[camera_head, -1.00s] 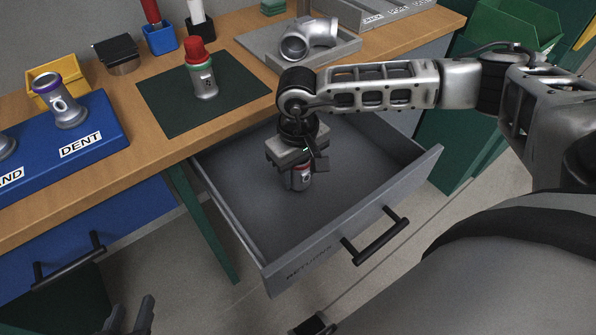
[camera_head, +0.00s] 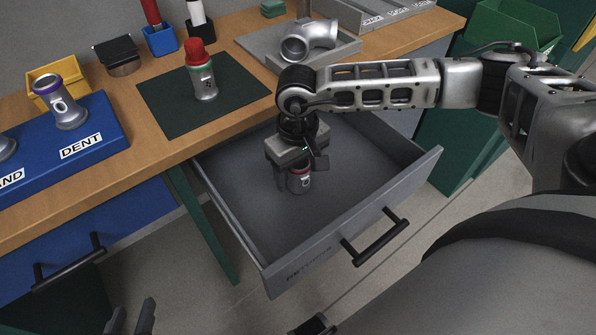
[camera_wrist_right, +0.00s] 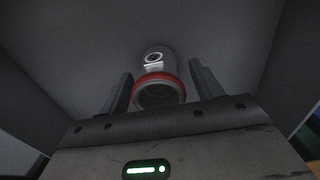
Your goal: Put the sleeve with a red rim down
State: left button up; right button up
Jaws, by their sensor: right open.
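The sleeve with a red rim (camera_head: 299,181) is a grey cylinder in the open grey drawer (camera_head: 245,205). In the right wrist view the sleeve (camera_wrist_right: 157,64) shows its red rim and dark bore towards the camera, with a round dark mark on its side. My right gripper (camera_head: 294,186) reaches down into the drawer around the sleeve. Its fingers (camera_wrist_right: 160,88) stand apart, one on each side of the sleeve, with gaps visible. The sleeve's contact with the drawer floor is hard to make out. My left gripper (camera_head: 130,318) shows only its fingertips, apart and empty, at the bottom edge.
A grey sleeve with a green rim (camera_head: 205,84) and a red top stands on the dark green mat (camera_head: 165,115). A purple-rimmed sleeve (camera_head: 64,108) stands on the blue DENT tray (camera_head: 110,130). A pipe elbow (camera_head: 308,38) lies in a grey tray. The drawer floor around the sleeve is clear.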

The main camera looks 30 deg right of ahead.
notch_tip(320, 180, up, 11)
jog(key=shift+f+p, duration=0.1)
jog(key=shift+p, duration=0.25)
dwell(0.3)
